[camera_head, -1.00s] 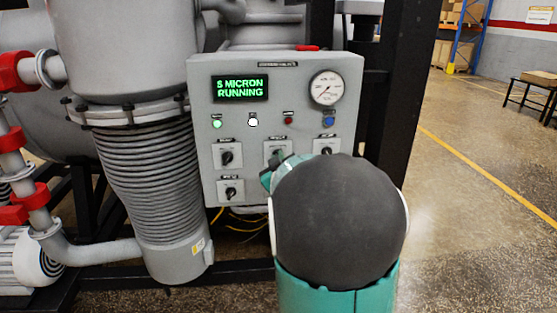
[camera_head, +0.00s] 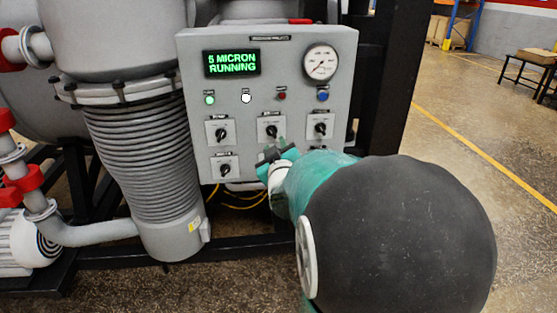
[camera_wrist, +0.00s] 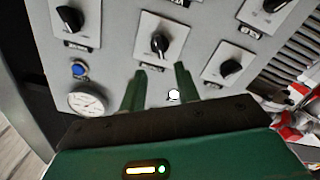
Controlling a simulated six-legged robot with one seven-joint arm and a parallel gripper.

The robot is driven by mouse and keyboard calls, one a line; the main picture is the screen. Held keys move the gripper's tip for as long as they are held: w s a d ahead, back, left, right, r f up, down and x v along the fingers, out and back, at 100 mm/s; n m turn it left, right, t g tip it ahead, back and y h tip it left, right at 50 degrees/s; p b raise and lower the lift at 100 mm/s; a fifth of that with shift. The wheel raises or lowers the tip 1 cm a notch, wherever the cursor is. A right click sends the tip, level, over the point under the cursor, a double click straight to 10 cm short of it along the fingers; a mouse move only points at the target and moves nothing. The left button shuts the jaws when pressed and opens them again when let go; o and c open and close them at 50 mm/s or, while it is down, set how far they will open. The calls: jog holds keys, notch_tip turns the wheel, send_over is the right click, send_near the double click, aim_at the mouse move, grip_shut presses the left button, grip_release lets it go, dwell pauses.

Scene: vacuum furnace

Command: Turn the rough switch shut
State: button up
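The grey control panel (camera_head: 340,85) carries several black rotary switches on white plates. The top row has a left switch (camera_head: 221,133), a middle switch (camera_head: 271,131) and a right switch (camera_head: 320,129). A lower switch (camera_head: 225,169) sits under the left one. The labels are too small to read, so I cannot tell which is the rough switch. My gripper (camera_head: 276,151) is just below the middle switch in the head view. In the wrist view, turned over, my gripper (camera_wrist: 161,68) has its two green fingers apart, with the middle switch knob (camera_wrist: 158,43) just beyond their tips, seemingly ungripped.
The display (camera_head: 231,63) reads "5 MICRON RUNNING". A gauge (camera_head: 321,62) and several small lights are above the switches. A ribbed grey column (camera_head: 145,150) stands left of the panel, and a black frame post (camera_head: 397,80) right. Open floor lies at right.

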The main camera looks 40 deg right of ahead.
jog(key=v, duration=0.6)
jog(key=shift+a, duration=0.15)
jog(key=s+a+f+g+y, duration=0.15)
jog(key=a+y, duration=0.25)
jog(key=a, duration=0.4)
jog(key=a+f+g+y, duration=0.1)
jog(key=a+g+y, duration=0.15)
jog(key=a, duration=0.65)
jog(key=s+a+f+g+y, duration=0.2)
jog(key=s+a+g, duration=0.3)
jog(key=s+a, duration=0.6)
jog(key=shift+s+n+y, duration=0.4)
jog(key=shift+s+y, duration=0.05)
jog(key=shift+y, duration=0.3)
jog(key=shift+d+f, duration=0.1)
jog(key=shift+d, duration=0.05)
